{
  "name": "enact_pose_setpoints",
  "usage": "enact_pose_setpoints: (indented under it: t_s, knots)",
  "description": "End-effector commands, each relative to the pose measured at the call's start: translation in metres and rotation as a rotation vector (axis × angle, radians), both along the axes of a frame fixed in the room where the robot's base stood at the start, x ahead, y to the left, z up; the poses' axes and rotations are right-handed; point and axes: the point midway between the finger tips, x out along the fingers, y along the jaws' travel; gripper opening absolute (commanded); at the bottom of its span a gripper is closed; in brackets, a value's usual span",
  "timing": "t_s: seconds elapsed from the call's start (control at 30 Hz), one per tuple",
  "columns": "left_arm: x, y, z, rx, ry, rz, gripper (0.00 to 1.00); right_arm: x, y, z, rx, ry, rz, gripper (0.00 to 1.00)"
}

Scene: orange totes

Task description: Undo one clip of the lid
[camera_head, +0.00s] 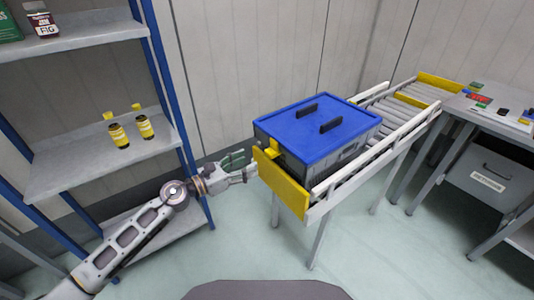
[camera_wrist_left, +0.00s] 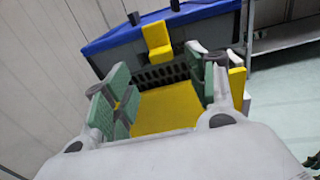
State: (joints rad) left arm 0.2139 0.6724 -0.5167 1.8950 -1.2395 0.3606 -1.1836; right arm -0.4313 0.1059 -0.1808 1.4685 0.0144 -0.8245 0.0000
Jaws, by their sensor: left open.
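A grey tote (camera_head: 350,152) with a blue lid (camera_head: 300,140) stands on the near end of a roller conveyor. A yellow clip (camera_head: 272,146) sits at the lid's left edge. In the left wrist view the clip (camera_wrist_left: 157,40) shows on the tote's end, below the blue lid edge (camera_wrist_left: 110,38); I cannot tell whether it is fastened. My left gripper (camera_head: 243,165) is left of the tote, beside the conveyor's yellow end plate (camera_head: 280,187). Its green-padded fingers (camera_wrist_left: 163,88) are open and empty, with the clip beyond them, apart. My right gripper is out of view.
The yellow end plate also shows between my fingers in the wrist view (camera_wrist_left: 165,108). The conveyor's white side rail (camera_head: 375,150) runs along the tote. A workbench (camera_head: 490,115) is at right. The front floor is clear.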

Motion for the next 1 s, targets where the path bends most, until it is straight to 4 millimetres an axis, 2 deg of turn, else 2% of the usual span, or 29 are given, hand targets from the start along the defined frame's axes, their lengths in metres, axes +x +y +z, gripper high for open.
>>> enact_pose_setpoints:
  t_s: [0.17,0.57,0.8,1.0]
  knots:
    - [0.01,-0.014,0.001,0.0,-0.001,0.0,0.57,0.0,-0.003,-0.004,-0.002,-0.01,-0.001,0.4]
    - [0.033,-0.046,0.001,0.001,-0.002,0.0,0.57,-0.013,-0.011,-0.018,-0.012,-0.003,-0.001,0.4]
    - [0.047,-0.065,0.001,0.0,-0.001,0.0,0.57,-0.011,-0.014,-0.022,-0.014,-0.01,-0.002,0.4]
    - [0.052,-0.072,0.0,0.001,-0.001,0.0,0.57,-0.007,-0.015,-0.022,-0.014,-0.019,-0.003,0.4]
